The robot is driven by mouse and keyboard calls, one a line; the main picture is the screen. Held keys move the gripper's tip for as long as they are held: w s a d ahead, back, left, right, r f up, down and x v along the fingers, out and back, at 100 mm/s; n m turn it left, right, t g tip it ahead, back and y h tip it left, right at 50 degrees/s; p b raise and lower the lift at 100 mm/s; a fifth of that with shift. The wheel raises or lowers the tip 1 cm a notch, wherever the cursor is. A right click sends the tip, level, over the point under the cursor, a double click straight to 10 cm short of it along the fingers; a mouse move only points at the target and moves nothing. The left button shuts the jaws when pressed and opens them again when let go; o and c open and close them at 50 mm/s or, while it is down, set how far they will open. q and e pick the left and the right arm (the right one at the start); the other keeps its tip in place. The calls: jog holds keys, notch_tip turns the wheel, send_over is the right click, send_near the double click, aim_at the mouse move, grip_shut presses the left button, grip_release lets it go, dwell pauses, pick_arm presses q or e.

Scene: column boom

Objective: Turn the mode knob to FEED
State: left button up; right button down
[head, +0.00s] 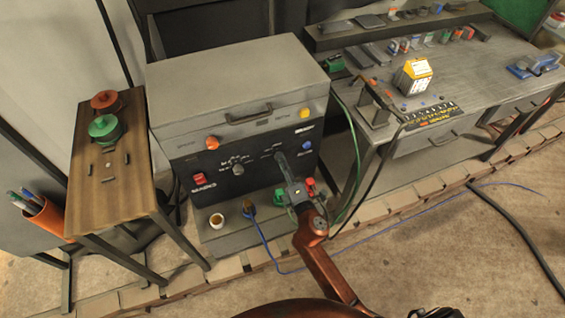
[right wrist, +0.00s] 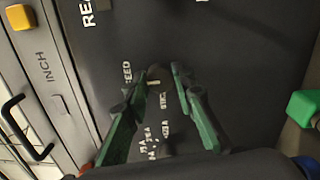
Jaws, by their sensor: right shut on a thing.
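The black front panel of the welding machine (head: 250,165) stands ahead in the head view. My right gripper (head: 279,157) reaches this panel at its right half and hides the knob there. In the right wrist view the two green fingers of my right gripper (right wrist: 158,77) stand on either side of a small dark knob (right wrist: 154,84) with a pale pointer mark. They are shut on this mode knob. The FEED label (right wrist: 127,72) is printed left of the knob, beside the left finger. Other labels lie below, partly covered by the fingers. My left gripper is not in view.
An orange knob (head: 212,142), a red switch (head: 199,179) and a grey dial (head: 238,169) sit on the panel. Yellow (head: 305,113) and blue (head: 306,146) buttons are at its right edge. A blue cable (head: 262,236) hangs below. A workbench (head: 440,85) stands right.

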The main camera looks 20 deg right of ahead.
jog(key=shift+f+m, duration=0.1)
jog(key=shift+m, duration=0.2)
jog(key=c, duration=1.6)
grip_release()
jog(key=s, duration=1.2)
jog(key=shift+d+f, duration=0.1)
jog(key=shift+d, duration=0.1)
